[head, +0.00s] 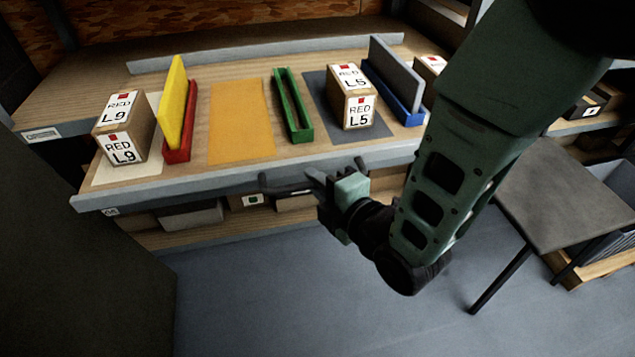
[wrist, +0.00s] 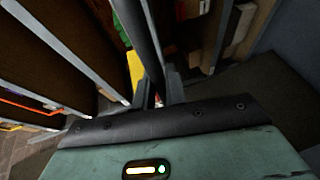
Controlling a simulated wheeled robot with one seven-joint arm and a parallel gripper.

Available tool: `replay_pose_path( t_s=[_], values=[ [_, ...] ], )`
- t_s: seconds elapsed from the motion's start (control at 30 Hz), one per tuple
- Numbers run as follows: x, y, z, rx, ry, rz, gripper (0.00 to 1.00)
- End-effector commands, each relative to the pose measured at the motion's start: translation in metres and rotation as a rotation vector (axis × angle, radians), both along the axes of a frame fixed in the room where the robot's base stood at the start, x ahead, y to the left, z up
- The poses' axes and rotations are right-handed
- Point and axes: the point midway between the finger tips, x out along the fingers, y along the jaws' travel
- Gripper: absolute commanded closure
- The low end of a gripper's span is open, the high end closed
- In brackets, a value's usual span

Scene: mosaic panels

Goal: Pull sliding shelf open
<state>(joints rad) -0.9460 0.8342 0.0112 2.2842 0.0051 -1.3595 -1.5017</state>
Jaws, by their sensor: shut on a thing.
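The sliding shelf (head: 240,179) is a wooden board with a grey front rail. It juts out in front of the shelf frame around it in the head view. A dark handle (head: 280,190) runs along the front, just below the rail. My gripper (head: 318,181) is at the right part of this handle and is shut on it. In the wrist view my gripper's dark fingers (wrist: 159,88) close around a dark bar, the handle (wrist: 150,40). The exact contact is dark and partly hidden.
Labelled boxes, RED L9 (head: 122,133) and RED L5 (head: 351,97), stand on the shelf. A yellow panel (head: 172,103) stands in a red holder (head: 182,140); a green tray (head: 292,108) lies nearby. A grey table (head: 570,200) stands at right. Floor (head: 300,300) in front is clear.

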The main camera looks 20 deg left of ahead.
Motion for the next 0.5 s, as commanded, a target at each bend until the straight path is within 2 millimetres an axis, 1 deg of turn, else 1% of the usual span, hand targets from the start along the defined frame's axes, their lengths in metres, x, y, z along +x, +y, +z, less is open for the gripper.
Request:
replay_pose_path(
  t_s=[0.4, 0.43, 0.47, 0.5],
  values=[
    [-0.0003, -0.0002, -0.0007, -0.002, 0.001, 0.0, 1.0],
    [-0.0003, -0.0002, -0.0007, -0.002, 0.001, 0.0, 0.79],
    [-0.0003, -0.0002, -0.0007, -0.002, 0.001, 0.0, 0.71],
    [-0.0002, -0.0002, -0.0007, -0.002, 0.001, 0.0, 0.66]
  ],
)
